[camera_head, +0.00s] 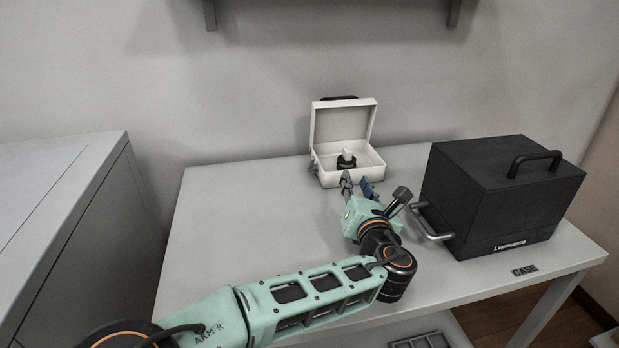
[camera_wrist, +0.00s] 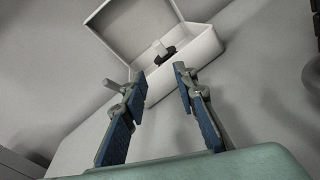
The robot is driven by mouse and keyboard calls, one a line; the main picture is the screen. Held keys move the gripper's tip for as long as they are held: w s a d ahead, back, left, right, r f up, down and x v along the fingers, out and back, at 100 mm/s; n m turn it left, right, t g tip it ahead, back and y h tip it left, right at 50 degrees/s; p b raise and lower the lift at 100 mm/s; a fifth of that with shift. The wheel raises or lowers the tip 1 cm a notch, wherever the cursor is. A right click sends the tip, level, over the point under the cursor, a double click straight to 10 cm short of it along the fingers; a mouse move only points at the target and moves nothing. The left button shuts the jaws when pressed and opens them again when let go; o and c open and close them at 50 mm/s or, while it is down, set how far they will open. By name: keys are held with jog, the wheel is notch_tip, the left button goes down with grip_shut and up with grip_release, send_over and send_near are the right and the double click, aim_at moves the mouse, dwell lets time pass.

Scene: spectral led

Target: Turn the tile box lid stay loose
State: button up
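The white tile box (camera_head: 353,176) stands at the back of the table with its lid (camera_head: 342,124) raised. The box also shows in the wrist view (camera_wrist: 190,55), its lid (camera_wrist: 130,28) at the upper left. A small grey piece (camera_head: 314,158) at the box's left side, near the hinge edge, may be the lid stay; its form is too small to tell. My gripper (camera_head: 356,183) is in front of the box, pointing at it. In the wrist view my gripper (camera_wrist: 160,80) is open, its two blue-padded fingers apart with nothing between them.
A large black case (camera_head: 500,200) with handles stands on the right of the table (camera_head: 230,230). A grey cabinet (camera_head: 70,220) stands at left. The table's left part is clear.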

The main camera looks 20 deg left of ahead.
aim_at(312, 162)
jog(key=s+a+n+y, duration=0.1)
jog(key=a+n, duration=0.1)
jog(key=s+a+n+y+b, duration=0.1)
jog(key=s+a+n, duration=0.1)
jog(key=s+a+n+y+b, duration=0.1)
jog(key=a+n, duration=0.1)
jog(key=shift+s+a+r, duration=0.25)
jog(key=shift+a+r, duration=0.1)
jog(key=shift+r, duration=0.05)
jog(key=b+x, duration=0.2)
jog(key=x, duration=0.8)
jog(key=shift+w+a+f, duration=0.1)
jog(key=shift+w+a, duration=0.1)
jog(key=shift+w, duration=0.1)
grip_shut()
